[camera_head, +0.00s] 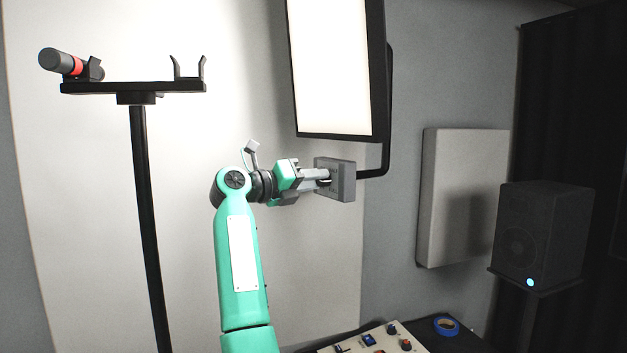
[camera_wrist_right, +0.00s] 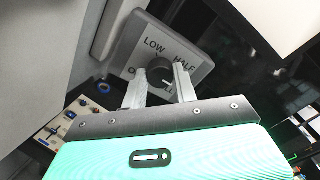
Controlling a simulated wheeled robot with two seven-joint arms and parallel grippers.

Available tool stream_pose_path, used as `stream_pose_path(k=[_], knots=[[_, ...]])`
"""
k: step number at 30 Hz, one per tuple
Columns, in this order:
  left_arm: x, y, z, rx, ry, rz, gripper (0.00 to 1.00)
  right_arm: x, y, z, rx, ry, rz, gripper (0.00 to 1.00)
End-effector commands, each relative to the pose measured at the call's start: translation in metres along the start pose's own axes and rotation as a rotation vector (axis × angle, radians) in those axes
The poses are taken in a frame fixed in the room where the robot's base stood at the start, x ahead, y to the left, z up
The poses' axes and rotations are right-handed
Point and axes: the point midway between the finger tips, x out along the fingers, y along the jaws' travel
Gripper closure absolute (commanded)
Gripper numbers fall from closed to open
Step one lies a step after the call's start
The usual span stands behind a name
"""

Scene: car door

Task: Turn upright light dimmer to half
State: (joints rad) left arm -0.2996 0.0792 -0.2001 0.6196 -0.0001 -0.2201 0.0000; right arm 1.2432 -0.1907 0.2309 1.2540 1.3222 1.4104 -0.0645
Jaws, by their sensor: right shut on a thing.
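The light dimmer is a grey box (camera_head: 346,180) below the bright upright light panel (camera_head: 335,65) in the head view. In the right wrist view the dimmer face (camera_wrist_right: 190,72) reads LOW and HALF, with two more labels partly hidden by the fingers. Its round black knob (camera_wrist_right: 158,74) sits between my fingertips. A pale mark on the knob appears to point down and right, toward the partly hidden label, away from HALF. My right gripper (camera_head: 324,176) is shut on the knob, as the right wrist view (camera_wrist_right: 160,78) also shows. My left gripper is out of view.
A black stand (camera_head: 143,200) with a fork-ended bar holds a grey and red cylinder (camera_head: 65,62) at left. A control panel (camera_head: 375,340) and blue tape roll (camera_head: 446,325) lie low down. A black speaker (camera_head: 540,235) stands right.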

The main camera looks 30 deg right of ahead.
Motion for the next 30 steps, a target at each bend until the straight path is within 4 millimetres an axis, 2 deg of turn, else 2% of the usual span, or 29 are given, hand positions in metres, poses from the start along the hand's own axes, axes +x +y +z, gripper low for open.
stream_pose_path(k=[18, 30], knots=[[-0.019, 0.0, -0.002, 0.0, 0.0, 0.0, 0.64, -0.001, 0.0, 0.003, -0.562, -0.005, 0.001, 0.94], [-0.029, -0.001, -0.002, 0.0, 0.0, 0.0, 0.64, -0.001, 0.001, 0.001, -0.775, -0.004, -0.001, 0.94]])
